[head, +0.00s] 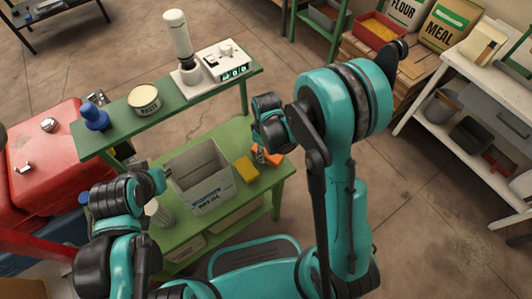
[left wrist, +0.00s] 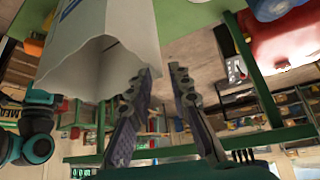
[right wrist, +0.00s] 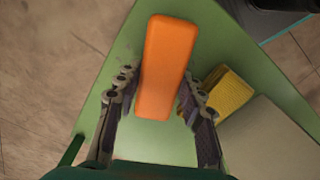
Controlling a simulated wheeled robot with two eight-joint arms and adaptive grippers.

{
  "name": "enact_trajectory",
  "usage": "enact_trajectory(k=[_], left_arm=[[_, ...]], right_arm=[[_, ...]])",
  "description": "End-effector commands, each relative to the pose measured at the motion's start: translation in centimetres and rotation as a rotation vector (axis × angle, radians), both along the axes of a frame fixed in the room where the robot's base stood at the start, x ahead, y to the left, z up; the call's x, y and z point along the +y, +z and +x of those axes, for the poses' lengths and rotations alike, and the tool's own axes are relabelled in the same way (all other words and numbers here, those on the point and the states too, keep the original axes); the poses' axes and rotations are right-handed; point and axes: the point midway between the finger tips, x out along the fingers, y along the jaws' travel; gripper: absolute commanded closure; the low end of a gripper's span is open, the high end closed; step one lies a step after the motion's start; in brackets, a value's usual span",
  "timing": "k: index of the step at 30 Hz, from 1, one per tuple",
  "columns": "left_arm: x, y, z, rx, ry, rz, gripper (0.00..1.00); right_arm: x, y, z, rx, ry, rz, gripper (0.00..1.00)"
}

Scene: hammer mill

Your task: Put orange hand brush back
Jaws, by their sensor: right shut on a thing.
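The orange hand brush (head: 273,158) is at the right end of the green bench's lower top, and only part of it shows beyond my right gripper (head: 266,148). In the right wrist view the brush (right wrist: 165,65) lies lengthwise between the two fingers of my right gripper (right wrist: 158,105), which is shut on it. I cannot tell whether the brush touches the bench top. My left gripper (head: 166,172) is at the left edge of the open box (head: 212,193). In the left wrist view its fingers (left wrist: 160,85) are apart with nothing between them, beside the box wall (left wrist: 105,45).
A yellow sponge (head: 247,170) lies between the box and the brush; it also shows in the right wrist view (right wrist: 229,93). A raised green shelf (head: 170,107) behind holds a tin (head: 144,99), a blue object (head: 95,117) and a white device (head: 222,62). A white bottle (head: 159,214) stands left of the box.

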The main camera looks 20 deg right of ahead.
Motion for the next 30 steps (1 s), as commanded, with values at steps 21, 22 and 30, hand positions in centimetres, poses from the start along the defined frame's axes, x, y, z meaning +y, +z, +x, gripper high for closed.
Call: enact_trajectory(k=[21,22,30], left_arm=[[0.0,0.3,0.0,0.0,0.0,0.0,0.8],[0.0,0.4,0.0,0.0,0.0,0.0,0.8],[0.0,3.1,0.0,0.0,0.0,0.0,0.8]], right_arm=[[0.0,0.3,0.0,0.0,0.0,0.0,0.41],[0.0,0.5,0.0,0.0,0.0,0.0,0.41],[0.0,6.0,-0.1,0.0,0.0,0.0,0.41]])
